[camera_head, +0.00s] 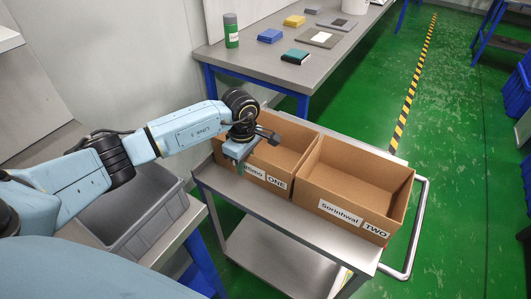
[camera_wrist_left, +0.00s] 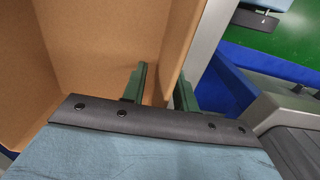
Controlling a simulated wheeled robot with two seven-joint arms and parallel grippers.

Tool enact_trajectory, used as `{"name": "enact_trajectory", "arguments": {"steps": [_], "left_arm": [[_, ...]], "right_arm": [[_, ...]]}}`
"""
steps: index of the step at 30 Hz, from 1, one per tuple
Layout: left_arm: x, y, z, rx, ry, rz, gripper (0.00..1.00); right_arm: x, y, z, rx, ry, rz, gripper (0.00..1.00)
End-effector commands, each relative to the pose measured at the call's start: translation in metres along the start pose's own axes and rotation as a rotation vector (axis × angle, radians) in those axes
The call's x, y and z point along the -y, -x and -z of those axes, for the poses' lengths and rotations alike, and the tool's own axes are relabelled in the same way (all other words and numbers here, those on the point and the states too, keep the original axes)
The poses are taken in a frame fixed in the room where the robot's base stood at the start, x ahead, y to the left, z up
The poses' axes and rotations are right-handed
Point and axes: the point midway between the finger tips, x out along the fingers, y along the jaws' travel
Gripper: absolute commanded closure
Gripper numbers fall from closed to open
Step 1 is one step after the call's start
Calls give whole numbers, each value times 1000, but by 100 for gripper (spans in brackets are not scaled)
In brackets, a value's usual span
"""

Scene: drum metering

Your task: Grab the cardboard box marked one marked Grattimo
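The open cardboard box marked ONE (camera_head: 285,153) stands on the left of the metal cart. Its name label (camera_head: 254,172) is partly covered by my left gripper; only the ending, like "timo", shows beside ONE. My left gripper (camera_head: 240,166) is at the left end of the box's near wall, pointing down. In the left wrist view, its two green fingers (camera_wrist_left: 160,88) are apart, with the box's cardboard wall (camera_wrist_left: 178,48) running between them. One finger is on the inner side, the other on the outer side. Firm contact cannot be seen. My right gripper is out of view.
A second open box (camera_head: 355,185), marked Sorinhwal TWO, stands close on the right. The cart (camera_head: 280,253) has a rail at right. A grey crate (camera_head: 135,210) is at left. A table (camera_head: 262,62) behind carries a green bottle (camera_head: 231,30) and small items.

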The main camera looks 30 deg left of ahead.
Motion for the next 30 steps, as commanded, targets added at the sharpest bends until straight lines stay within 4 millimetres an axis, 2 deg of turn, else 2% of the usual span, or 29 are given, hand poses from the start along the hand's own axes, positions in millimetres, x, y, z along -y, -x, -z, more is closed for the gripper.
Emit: {"name": "enact_trajectory", "arguments": {"steps": [2, 9, 23, 30], "left_arm": [[0, 1, 0, 0, 0, -1, 71], [0, 1, 0, 0, 0, 0, 100], [0, 2, 0, 0, 0, -2, 100], [-1, 20, 1, -1, 0, -4, 100]], "right_arm": [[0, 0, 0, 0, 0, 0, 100], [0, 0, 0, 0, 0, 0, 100], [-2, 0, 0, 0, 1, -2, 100], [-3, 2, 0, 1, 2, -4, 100]]}}
